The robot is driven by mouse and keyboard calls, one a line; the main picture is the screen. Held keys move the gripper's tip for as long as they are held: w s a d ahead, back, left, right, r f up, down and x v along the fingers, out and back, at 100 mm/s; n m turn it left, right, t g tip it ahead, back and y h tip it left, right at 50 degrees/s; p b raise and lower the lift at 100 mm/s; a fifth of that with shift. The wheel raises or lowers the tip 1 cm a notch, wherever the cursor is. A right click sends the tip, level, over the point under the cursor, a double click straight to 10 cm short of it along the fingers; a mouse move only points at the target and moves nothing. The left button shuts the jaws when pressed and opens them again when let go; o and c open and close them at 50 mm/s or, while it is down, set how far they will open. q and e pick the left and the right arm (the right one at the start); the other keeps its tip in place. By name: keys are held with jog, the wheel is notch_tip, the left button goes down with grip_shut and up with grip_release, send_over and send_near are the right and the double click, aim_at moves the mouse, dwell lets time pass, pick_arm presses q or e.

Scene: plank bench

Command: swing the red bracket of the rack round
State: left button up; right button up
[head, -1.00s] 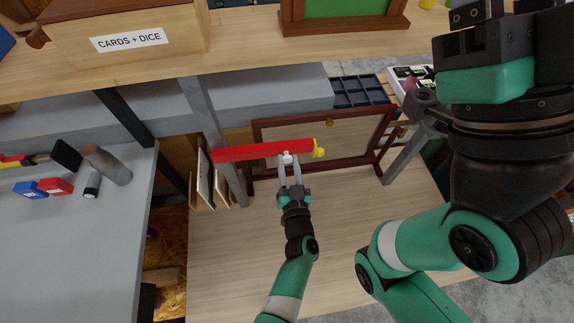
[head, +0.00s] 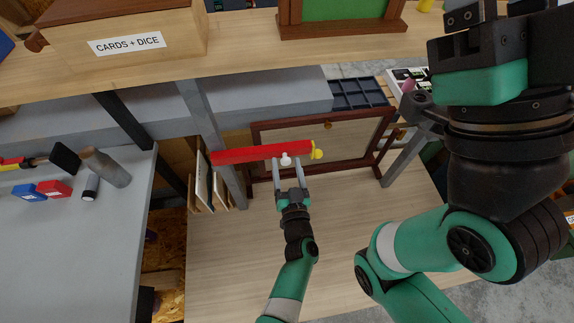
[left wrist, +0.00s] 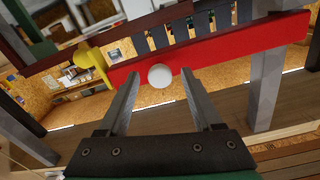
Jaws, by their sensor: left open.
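The red bracket (head: 255,153) is a long bar lying nearly level across the picture in the head view. Its right end meets a yellow hinge piece (head: 317,150). A white round knob (head: 285,160) sits on its near face. In the left wrist view the red bracket (left wrist: 235,45) runs across the top, with the yellow piece (left wrist: 92,62) at left and the white knob (left wrist: 160,76) in the middle. My left gripper (head: 289,162) is open, its fingers on either side of the knob with gaps to both. My right arm fills the right side; its fingertips are not visible.
A brown-framed board (head: 345,143) stands behind the bracket. Thin upright panels (head: 205,185) and a grey post (head: 229,175) are near its left end. A shelf (head: 240,44) with a CARDS + DICE box (head: 125,40) is above. The wooden bench (head: 235,260) is clear nearby.

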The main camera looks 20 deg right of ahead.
pick_arm(q)
jog(key=s+a+p, duration=0.2)
jog(key=s+p, duration=0.7)
jog(key=s, duration=0.2)
jog(key=shift+s, duration=0.15)
